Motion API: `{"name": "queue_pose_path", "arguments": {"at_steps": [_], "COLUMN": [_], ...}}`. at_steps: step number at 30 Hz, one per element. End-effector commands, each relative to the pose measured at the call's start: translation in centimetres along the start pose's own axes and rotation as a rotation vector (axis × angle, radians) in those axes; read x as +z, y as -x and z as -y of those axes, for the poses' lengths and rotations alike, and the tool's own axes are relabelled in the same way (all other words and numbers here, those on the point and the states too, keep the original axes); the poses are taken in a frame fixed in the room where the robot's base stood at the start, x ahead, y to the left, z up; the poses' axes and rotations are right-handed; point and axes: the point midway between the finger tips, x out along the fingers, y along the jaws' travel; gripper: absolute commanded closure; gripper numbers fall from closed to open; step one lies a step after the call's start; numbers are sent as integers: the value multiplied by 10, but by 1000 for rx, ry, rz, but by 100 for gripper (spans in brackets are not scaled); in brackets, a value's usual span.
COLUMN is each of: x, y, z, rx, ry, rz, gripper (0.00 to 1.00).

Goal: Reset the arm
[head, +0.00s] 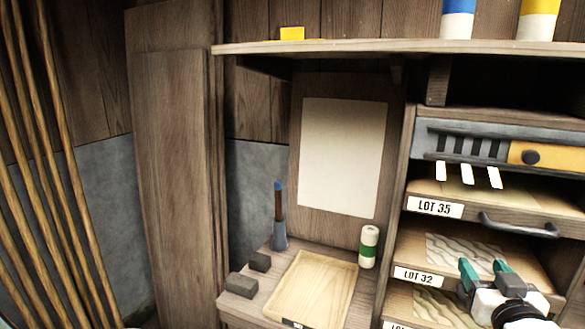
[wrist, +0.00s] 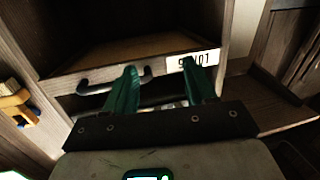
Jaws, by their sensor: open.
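My gripper (head: 484,268) is at the lower right of the head view, in front of the shelf labelled LOT 32 (head: 418,276). Its two green fingers stand apart with nothing between them. In the wrist view my gripper (wrist: 160,82) shows the same open fingers, pointing at a shelf front with a dark handle (wrist: 100,84) and a white label (wrist: 192,62). I cannot tell from the pictures whether the fingertips touch the shelf.
A wooden tray (head: 312,290), dark blocks (head: 241,285), a blue-tipped tool (head: 279,215) and a green-banded bottle (head: 368,247) are on the bench. A handle (head: 518,226) sticks out from the LOT 35 drawer (head: 470,207). Several poles (head: 45,170) stand at left.

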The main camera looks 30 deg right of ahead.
Motion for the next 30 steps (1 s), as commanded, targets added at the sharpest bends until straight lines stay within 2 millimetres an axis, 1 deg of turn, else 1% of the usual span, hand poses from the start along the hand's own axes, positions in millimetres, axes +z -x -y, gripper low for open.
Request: {"name": "queue_pose_path", "arguments": {"at_steps": [1, 2, 3, 5, 6, 8, 9, 11, 12, 14, 15, 18, 21, 24, 30], "x": [32, 51, 75, 112, 135, 170, 192, 224, 243, 269, 284, 311, 326, 333, 334], "y": [4, 7, 13, 26, 37, 57, 72, 97, 115, 143, 161, 200, 227, 241, 244], "z": [17, 26, 38, 54, 65, 78, 85, 94, 98, 102, 103, 102, 98, 96, 96], "rx": [-44, -68, -101, -149, -182, -231, -264, -314, -346, -391, -418, -476, -512, -531, -535], "ry": [19, 30, 47, 78, 100, 138, 166, 211, 243, 292, 323, 394, 442, 468, 474], "rz": [103, 164, 245, 368, 448, 571, 651, 772, 852, 963, 1032, 1174, 1269, 1317, 1328], "gripper": [44, 44, 44, 44, 44, 44, 44, 44, 44, 44, 44, 44, 44, 44, 44]}}
